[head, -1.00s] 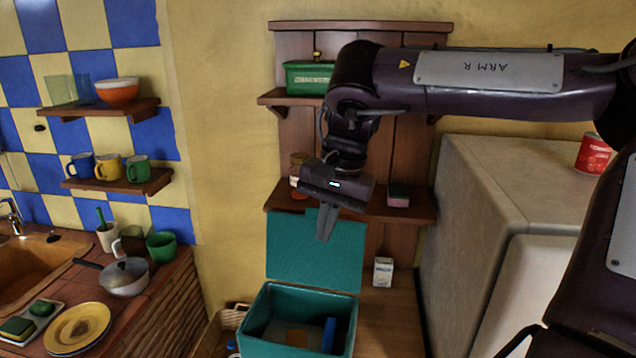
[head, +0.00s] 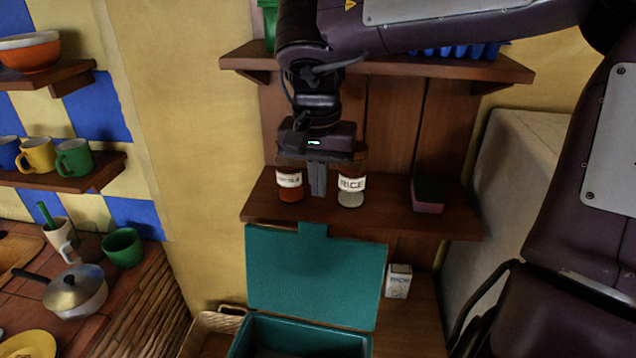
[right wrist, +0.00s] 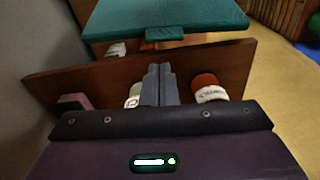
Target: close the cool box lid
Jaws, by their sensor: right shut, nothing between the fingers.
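The teal cool box (head: 290,345) stands at the bottom of the head view, its inside mostly cut off by the frame edge. Its lid (head: 315,275) is open and stands upright at the back, with a small tab (head: 313,229) at its top edge. The lid also shows at the top of the right wrist view (right wrist: 165,18), with its tab (right wrist: 165,34). My right gripper (head: 317,192) is shut and empty, a little above the tab in the head view and in front of the shelf jars. Its closed fingers also show in the right wrist view (right wrist: 159,80). My left gripper is not in view.
A wooden shelf (head: 390,218) behind the gripper holds a red-brown jar (head: 289,184), a rice jar (head: 351,188) and a dark red block (head: 427,195). A white carton (head: 398,281) stands right of the lid. A wicker basket (head: 212,322) is at left.

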